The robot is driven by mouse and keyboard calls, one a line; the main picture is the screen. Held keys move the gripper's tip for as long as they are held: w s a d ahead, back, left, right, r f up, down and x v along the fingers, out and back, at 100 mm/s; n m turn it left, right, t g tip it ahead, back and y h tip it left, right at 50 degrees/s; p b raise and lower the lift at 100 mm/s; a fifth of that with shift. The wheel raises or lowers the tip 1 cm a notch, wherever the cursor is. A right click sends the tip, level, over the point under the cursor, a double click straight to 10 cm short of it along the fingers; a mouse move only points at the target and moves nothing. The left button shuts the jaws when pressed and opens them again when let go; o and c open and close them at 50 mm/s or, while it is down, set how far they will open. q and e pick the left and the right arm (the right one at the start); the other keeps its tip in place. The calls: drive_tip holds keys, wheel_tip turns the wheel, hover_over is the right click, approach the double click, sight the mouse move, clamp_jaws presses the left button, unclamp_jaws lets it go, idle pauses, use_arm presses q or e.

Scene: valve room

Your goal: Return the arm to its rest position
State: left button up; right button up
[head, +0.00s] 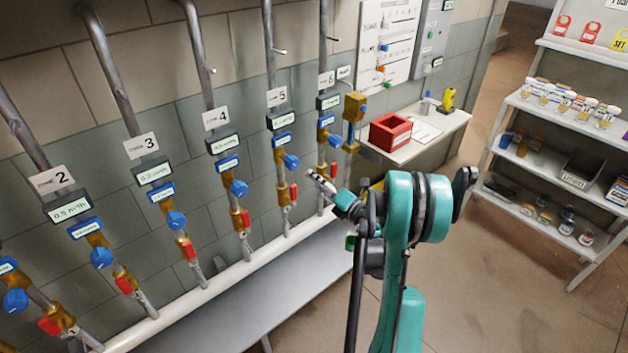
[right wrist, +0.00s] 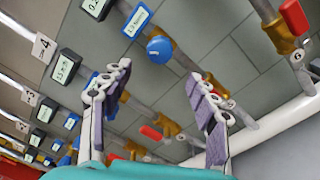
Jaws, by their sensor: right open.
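My teal right arm rises at the centre right of the head view. Its gripper (head: 322,184) is in front of the lower pipes near line 6. In the right wrist view the two purple-padded fingers of the right gripper (right wrist: 160,76) are spread wide with nothing between them. A blue round knob (right wrist: 159,47) shows beyond the fingers, apart from them. My left gripper is not in view.
Numbered pipes with blue knobs (head: 239,187) and red handles (head: 294,192) line the wall at left. A small wall shelf holds a red box (head: 390,132). A stocked shelving rack (head: 545,170) stands at right. The floor between is clear.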

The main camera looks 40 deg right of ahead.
idle(0.3)
drive_tip(key=a+r+m+h, duration=0.3)
drive_tip(key=r+m+h, duration=0.1)
drive_tip(key=r+m, duration=0.35)
drive_tip(key=a+r+m+h, duration=0.2)
drive_tip(key=r+m+h, duration=0.2)
drive_tip(key=r+m, duration=0.4)
drive_tip(key=s+a+f+m+g+y, duration=0.3)
drive_tip(key=s+a+f, duration=0.4)
drive_tip(key=s+a, duration=0.5)
drive_tip(key=s+a+f+m+g+y, duration=0.3)
drive_tip(key=s+a+f+m+g, duration=0.3)
drive_tip(key=s+a, duration=0.6)
drive_tip(key=shift+s+f+g, duration=0.4)
drive_tip(key=shift+f+g, duration=0.35)
drive_tip(key=shift+g, duration=0.35)
